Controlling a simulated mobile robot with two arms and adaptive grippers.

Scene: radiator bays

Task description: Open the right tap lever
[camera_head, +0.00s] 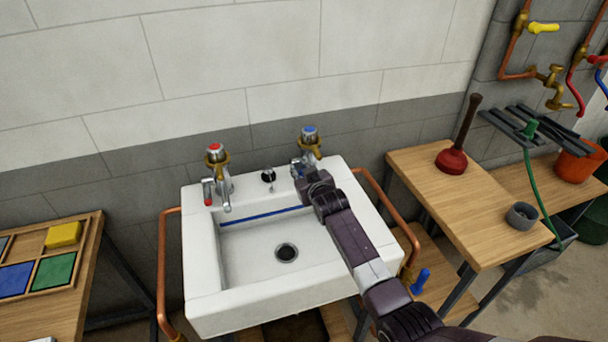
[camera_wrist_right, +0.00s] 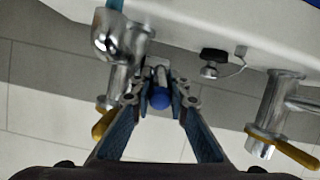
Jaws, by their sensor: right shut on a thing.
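The right tap (camera_head: 310,142) has a blue-marked top and stands at the sink's back right corner. In the right wrist view its chrome body (camera_wrist_right: 118,45) is at upper left. My right gripper (camera_head: 299,171) is at this tap, its arm reaching over the basin. In the right wrist view its fingers are shut on the right tap lever (camera_wrist_right: 160,100), a short chrome lever with a blue end. In the head view the gripper hides most of this lever. My left gripper is not in view.
The left tap (camera_head: 218,168) has a red-tipped lever. A white sink (camera_head: 205,305) lies below, with copper pipes (camera_head: 167,270) around it. A wooden table (camera_head: 420,180) with a red plunger (camera_head: 452,160) stands right, another table (camera_head: 80,285) left.

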